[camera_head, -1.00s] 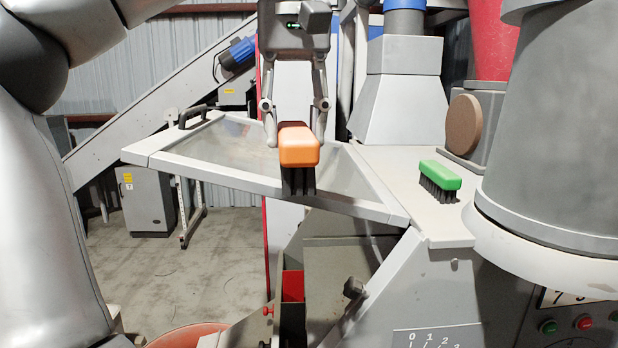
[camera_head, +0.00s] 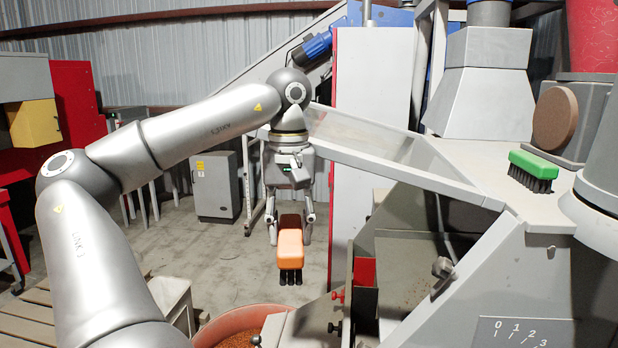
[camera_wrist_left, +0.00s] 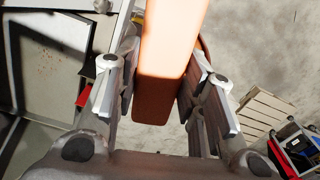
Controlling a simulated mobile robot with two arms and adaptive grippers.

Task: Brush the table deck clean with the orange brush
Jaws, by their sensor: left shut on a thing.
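My left gripper (camera_head: 289,238) is shut on the orange brush (camera_head: 290,253), with a finger on each side of its block. The brush's dark bristles point down. In the left wrist view the orange block (camera_wrist_left: 165,65) runs between the fingers, and its bristles are hidden. The gripper and brush hang over the floor, to the left of and lower than the table deck (camera_head: 405,167) in the picture. The deck is a framed grey surface, mostly seen past its front rim; any dirt on it cannot be made out. My right gripper is not in view.
A green brush (camera_head: 533,170) rests on the grey machine top right of the deck. A reddish tub (camera_head: 222,325) with brown granules stands below the orange brush. The machine's sloping panels and knobs lie to the right. A grey cabinet (camera_head: 216,188) stands behind on the floor.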

